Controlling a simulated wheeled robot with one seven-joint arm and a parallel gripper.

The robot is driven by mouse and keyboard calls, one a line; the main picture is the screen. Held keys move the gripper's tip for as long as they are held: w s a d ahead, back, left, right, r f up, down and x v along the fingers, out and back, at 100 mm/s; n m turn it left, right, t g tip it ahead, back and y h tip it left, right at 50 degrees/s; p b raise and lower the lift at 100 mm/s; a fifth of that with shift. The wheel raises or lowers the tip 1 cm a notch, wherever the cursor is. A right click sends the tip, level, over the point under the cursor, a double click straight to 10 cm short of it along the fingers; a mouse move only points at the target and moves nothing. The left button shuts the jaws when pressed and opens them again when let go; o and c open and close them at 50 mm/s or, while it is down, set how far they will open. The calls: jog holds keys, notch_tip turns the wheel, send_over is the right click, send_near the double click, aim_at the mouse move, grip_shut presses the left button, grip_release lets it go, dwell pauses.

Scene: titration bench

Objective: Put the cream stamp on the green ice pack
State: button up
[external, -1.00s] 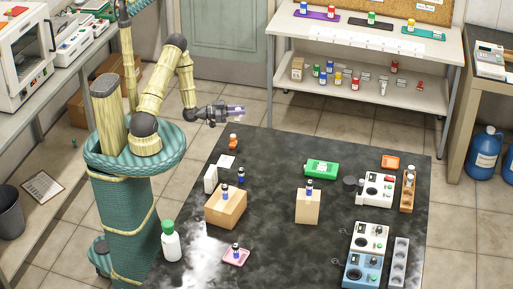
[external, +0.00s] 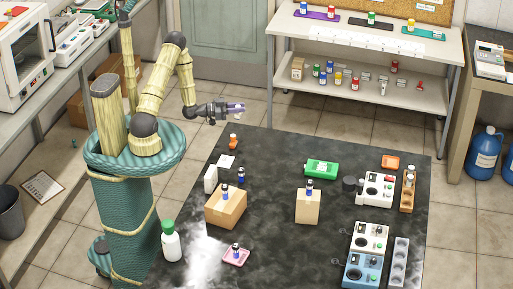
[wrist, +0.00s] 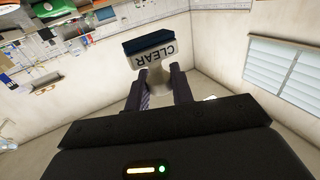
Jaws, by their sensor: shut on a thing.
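My gripper (external: 238,107) is held out in the air above the far left end of the dark bench. In the wrist view its two dark fingers (wrist: 160,88) are shut on the cream stamp (wrist: 154,59). The stamp has a pale block with the word CLEAR, upside down in this view, and a dark blue end. In the external view the stamp is too small to make out. The green ice pack (external: 315,172) lies flat on the bench, to the right of and below my gripper in the picture, well apart from it.
Bare bench lies left of the pack.

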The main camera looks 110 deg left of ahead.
jog(key=s+a+r+n+g+y, duration=0.55)
jog(key=s+a+r+y, duration=0.2)
jog(key=a+r, duration=0.25)
jog(key=s+r+n+g+y, duration=0.3)
jog(key=s+r+n+g, duration=0.3)
jog(key=s+r, duration=0.5)
notch_tip(320, 180, up, 3)
jog(key=shift+s+a+f+g, duration=0.1)
jog(key=shift+s+a+g, duration=0.2)
jog(key=shift+g, duration=0.65)
jog(key=shift+w+y, duration=0.1)
jog(key=shift+y, duration=0.15)
jog(key=w+a+f+m+t+h, duration=0.1)
jog(key=w+f+m+t, duration=0.25)
jog(key=w+f, duration=0.35)
jog(key=w+d+f+m+t+h, duration=0.2)
jog(key=w+d+f+t+h, duration=0.1)
jog(key=w+d+f, duration=0.1)
jog(key=w+d+f+m+t+h, duration=0.3)
jog(key=w+f, duration=0.1)
jog(key=f, duration=0.3)
jog(key=w+d+f+m+t+h, duration=0.3)
jog(key=w+d+f+t+h, duration=0.1)
jog(key=f, duration=0.1)
jog(key=shift+d+f, duration=0.35)
jog(key=shift+f, duration=0.05)
